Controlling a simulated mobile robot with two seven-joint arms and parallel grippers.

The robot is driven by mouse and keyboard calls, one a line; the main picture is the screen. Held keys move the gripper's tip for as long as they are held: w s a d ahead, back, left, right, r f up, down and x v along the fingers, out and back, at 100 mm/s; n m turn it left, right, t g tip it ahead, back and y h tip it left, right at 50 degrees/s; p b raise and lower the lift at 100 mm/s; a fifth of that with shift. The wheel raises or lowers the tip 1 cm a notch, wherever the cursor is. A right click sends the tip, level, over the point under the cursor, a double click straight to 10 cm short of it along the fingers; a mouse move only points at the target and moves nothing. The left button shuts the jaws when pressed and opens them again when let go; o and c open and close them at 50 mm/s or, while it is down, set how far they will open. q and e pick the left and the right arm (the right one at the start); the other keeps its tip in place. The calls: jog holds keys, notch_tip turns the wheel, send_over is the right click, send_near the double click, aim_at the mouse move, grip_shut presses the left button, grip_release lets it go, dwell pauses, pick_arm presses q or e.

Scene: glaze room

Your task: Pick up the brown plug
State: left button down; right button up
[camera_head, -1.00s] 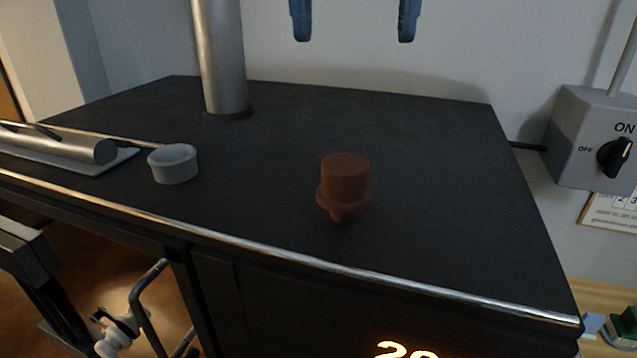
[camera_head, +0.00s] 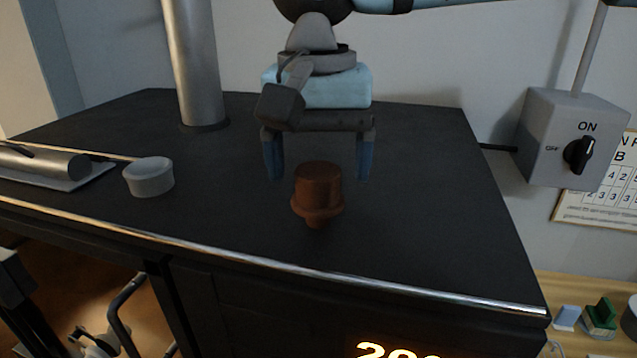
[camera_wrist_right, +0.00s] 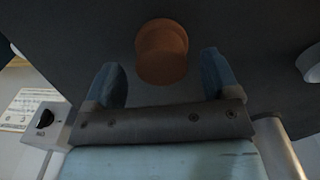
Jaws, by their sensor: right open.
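The brown plug (camera_head: 318,190) stands on the black tabletop, wide round part up, with a flange and a narrower stem below. My right gripper (camera_head: 319,172) hangs above the table with its two blue fingers spread apart. In the head view the plug shows in front of and partly between the fingers, and no finger touches it. In the right wrist view the plug (camera_wrist_right: 161,52) lies just beyond the gap between the open fingertips (camera_wrist_right: 166,75). My left gripper is in neither view.
A grey cup-like ring (camera_head: 149,177) stands to the left, near a metal cylinder (camera_head: 45,162) on a flat plate. A metal post (camera_head: 195,65) rises at the back left. A switch box (camera_head: 570,140) is on the wall at right. The tabletop right of the plug is clear.

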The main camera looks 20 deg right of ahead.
aim_at(317, 169)
jog(key=shift+f, duration=1.2)
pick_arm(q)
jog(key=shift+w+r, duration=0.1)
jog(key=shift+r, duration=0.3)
pick_arm(e)
jog(key=c, duration=1)
jog(key=shift+w+r, duration=0.1)
jog(key=shift+c, duration=0.2)
